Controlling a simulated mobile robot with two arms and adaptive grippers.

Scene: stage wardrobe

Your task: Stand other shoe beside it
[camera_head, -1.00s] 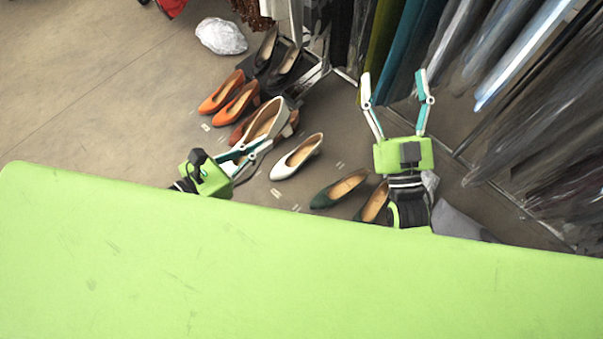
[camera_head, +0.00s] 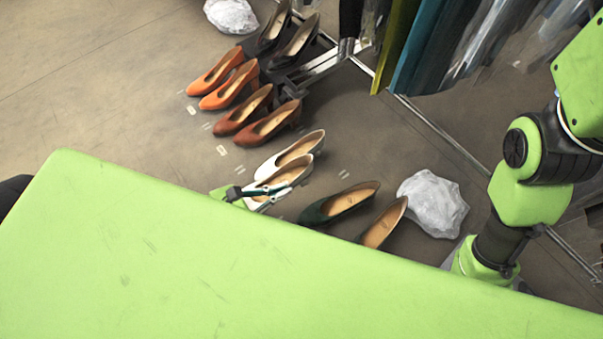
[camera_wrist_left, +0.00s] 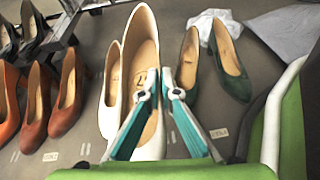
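One white shoe (camera_head: 298,149) stands upright on the floor; it also shows in the left wrist view (camera_wrist_left: 109,105). The other white shoe (camera_head: 292,174) is close beside it, on the side nearer the green surface. In the left wrist view this shoe (camera_wrist_left: 139,38) looks larger and nearer, toe toward the bottom. My left gripper (camera_head: 284,188) is shut on its side wall, with a finger either side of the rim (camera_wrist_left: 157,88). I cannot tell whether its sole touches the floor. My right gripper is out of view; only the right arm shows.
Brown shoes (camera_head: 268,124) and orange shoes (camera_head: 230,85) stand beyond the white pair. Green shoes (camera_head: 340,202) stand to the right, near a crumpled white bag (camera_head: 433,203). A clothes rail's metal base (camera_head: 440,133) runs behind. A green surface (camera_head: 180,240) fills the foreground.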

